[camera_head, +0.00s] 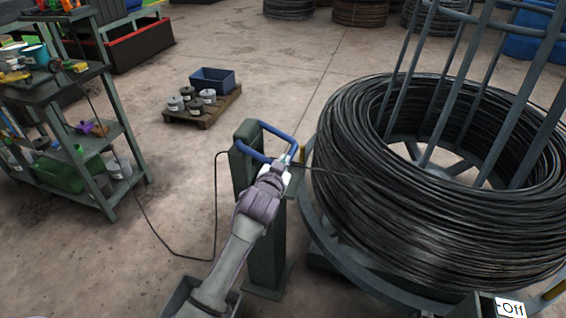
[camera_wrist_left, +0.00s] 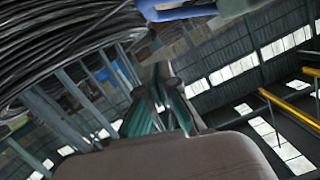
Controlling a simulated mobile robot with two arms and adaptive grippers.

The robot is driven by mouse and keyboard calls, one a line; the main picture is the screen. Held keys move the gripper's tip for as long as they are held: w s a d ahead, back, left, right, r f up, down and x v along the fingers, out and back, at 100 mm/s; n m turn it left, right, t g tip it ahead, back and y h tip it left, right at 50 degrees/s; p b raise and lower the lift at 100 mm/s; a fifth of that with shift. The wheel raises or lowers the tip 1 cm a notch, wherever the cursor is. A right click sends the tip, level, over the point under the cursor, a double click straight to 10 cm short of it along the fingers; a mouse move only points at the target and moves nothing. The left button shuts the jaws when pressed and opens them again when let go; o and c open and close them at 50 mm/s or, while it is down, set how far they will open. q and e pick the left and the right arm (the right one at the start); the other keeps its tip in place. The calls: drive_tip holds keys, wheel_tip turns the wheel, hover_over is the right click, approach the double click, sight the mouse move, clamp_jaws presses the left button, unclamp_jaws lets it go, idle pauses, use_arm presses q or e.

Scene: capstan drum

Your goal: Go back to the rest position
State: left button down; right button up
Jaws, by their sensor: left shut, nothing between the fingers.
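My left gripper (camera_head: 284,163) is in the middle of the head view, close to the blue bent handle (camera_head: 278,131) on the green post (camera_head: 243,168). It is shut with nothing held. In the left wrist view, its fingers (camera_wrist_left: 160,100) come together at the tips, and a blue bar (camera_wrist_left: 185,10) shows above them. I cannot tell whether the gripper touches the handle. The large coil of black wire (camera_head: 350,170) sits on its drum just to the right of the gripper. The right gripper is not in view.
A shelf rack (camera_head: 75,130) with tools and containers stands at the left. A pallet (camera_head: 205,115) with several spools and a blue crate (camera_head: 212,80) lies behind. A dark cable (camera_head: 216,200) hangs near the post. The floor between rack and post is otherwise open.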

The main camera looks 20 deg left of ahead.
use_arm(q)
drive_tip(key=shift+a, duration=0.1)
idle(0.4)
drive_tip(key=s+f+g, duration=0.2)
drive_tip(key=s+f, duration=0.4)
drive_tip(key=f, duration=0.6)
drive_tip(key=s+a+f+g, duration=0.1)
drive_tip(key=s+f+g, duration=0.2)
drive_tip(key=s+f, duration=0.7)
drive_tip(key=s+f+g, duration=0.2)
drive_tip(key=s+f, duration=0.1)
drive_tip(key=f, duration=1.2)
drive_tip(key=s+a+f+g, duration=0.1)
drive_tip(key=s+f, duration=0.5)
drive_tip(key=s, duration=0.7)
drive_tip(key=s+a+f+g, duration=0.2)
drive_tip(key=s+f+g, duration=0.2)
drive_tip(key=s, duration=0.9)
drive_tip(key=s+a+f+g, duration=0.1)
drive_tip(key=s+f+g, duration=0.1)
drive_tip(key=s+f, duration=0.6)
drive_tip(key=s, duration=0.5)
drive_tip(key=shift+s+a, duration=0.25)
drive_tip(key=shift+s, duration=0.1)
drive_tip(key=shift+w, duration=0.1)
